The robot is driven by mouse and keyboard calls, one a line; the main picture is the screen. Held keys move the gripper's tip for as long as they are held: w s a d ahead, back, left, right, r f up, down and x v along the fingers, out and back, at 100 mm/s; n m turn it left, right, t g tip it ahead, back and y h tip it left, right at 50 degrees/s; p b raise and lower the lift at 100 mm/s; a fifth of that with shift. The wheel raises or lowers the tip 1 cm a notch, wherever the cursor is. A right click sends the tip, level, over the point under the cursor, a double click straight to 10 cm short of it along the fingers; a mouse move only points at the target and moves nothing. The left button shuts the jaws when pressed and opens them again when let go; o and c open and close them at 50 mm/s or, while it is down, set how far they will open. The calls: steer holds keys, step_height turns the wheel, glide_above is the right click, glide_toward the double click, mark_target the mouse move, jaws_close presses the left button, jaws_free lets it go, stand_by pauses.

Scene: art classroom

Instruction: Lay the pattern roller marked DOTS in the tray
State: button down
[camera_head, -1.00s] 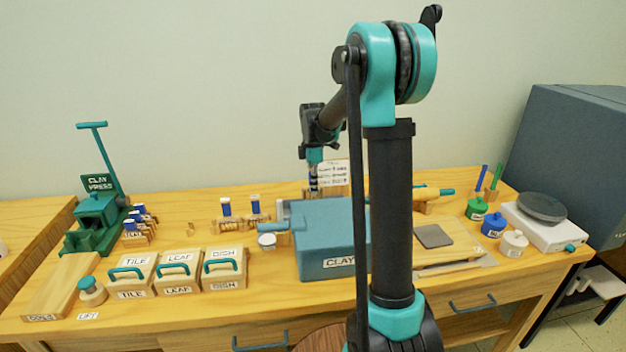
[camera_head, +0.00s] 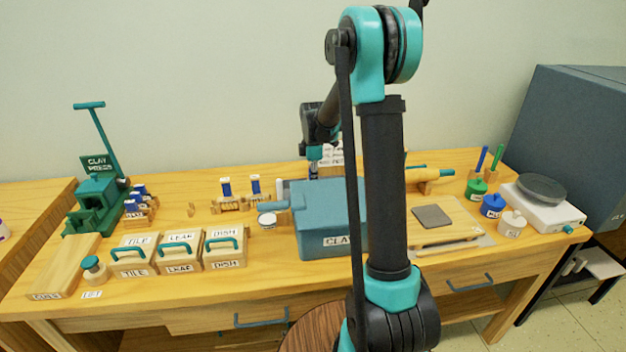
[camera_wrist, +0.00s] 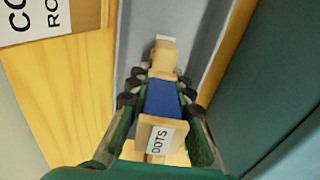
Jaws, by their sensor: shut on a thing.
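The DOTS roller (camera_wrist: 160,100) has a blue barrel, pale wooden ends and a block labelled DOTS facing the wrist camera. My gripper (camera_wrist: 157,92) is shut on it, with dark fingers on both sides of the barrel. A grey tray (camera_wrist: 207,30) lies under and beyond the roller in the wrist view. I cannot tell whether the roller touches the tray floor. In the head view my gripper (camera_head: 313,168) is behind the blue clay box, which hides its lower end and the tray.
The clay box (camera_head: 320,210) stands directly in front of my gripper. Two blue rollers on wooden stands (camera_head: 240,196) are to its left. A lettered card (camera_head: 333,155) stands close behind. Labelled boxes (camera_head: 180,252) line the front left; a wooden board (camera_head: 458,215) lies right.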

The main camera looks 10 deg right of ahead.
steer(key=c, duration=1.3)
jaws_free()
steer(key=shift+o, duration=0.4)
steer(key=o, duration=0.3)
steer(key=shift+o, duration=0.2)
steer(key=shift+r, duration=5)
